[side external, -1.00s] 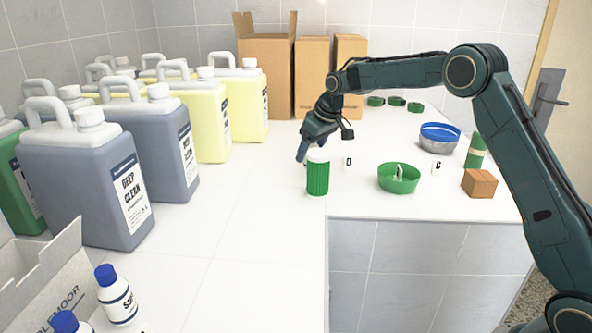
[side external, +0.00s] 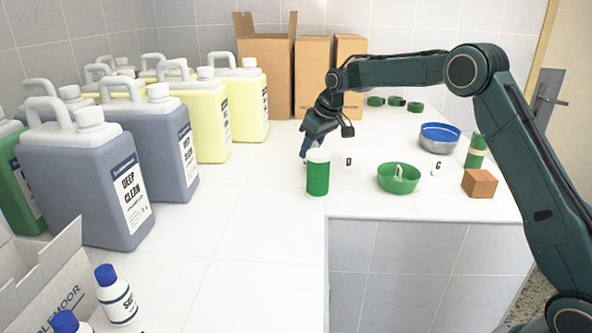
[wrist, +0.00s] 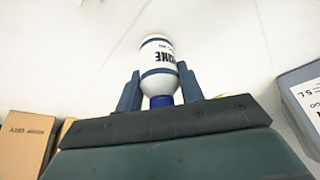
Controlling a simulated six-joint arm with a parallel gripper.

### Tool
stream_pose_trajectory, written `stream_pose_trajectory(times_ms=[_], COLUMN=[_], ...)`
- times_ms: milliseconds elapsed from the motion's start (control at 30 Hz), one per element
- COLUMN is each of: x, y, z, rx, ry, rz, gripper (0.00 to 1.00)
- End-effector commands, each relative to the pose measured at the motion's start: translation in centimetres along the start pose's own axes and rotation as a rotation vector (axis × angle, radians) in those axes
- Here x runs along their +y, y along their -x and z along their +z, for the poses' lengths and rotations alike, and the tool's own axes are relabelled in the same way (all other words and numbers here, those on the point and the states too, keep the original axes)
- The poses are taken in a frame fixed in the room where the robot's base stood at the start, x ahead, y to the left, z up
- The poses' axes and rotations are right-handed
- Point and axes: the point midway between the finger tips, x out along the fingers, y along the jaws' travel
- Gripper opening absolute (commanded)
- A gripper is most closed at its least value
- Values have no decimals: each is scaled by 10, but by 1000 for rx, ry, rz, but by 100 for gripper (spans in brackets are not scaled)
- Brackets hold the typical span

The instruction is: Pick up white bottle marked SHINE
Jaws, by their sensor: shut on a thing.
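The white bottle marked SHINE (wrist: 160,53) shows in the wrist view with a blue band and a blue cap; its label reads upside down, partly cut off. My gripper (wrist: 158,82) has a blue finger on each side of the bottle and is shut on it near the shoulder. In the side external view my gripper (side external: 304,157) points down low over the white counter, just behind a green tub with a white lid (side external: 317,175). The bottle cannot be made out there.
Large jugs (side external: 90,185) line the left side. Cardboard boxes (side external: 265,70) stand behind. A green bowl (side external: 398,185), a blue-lined metal bowl (side external: 440,140) and a small brown box (side external: 479,184) are on the right.

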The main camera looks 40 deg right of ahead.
Motion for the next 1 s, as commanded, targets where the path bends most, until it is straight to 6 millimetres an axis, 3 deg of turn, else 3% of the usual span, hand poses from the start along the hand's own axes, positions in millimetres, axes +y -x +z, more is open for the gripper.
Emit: stream_pose_trajectory(times_ms=[600, 1000], x=[1, 0], y=[75, 87], z=[-32, -36], rx=[4, 2], ry=[0, 0], rz=[0, 0], gripper=[13, 13])
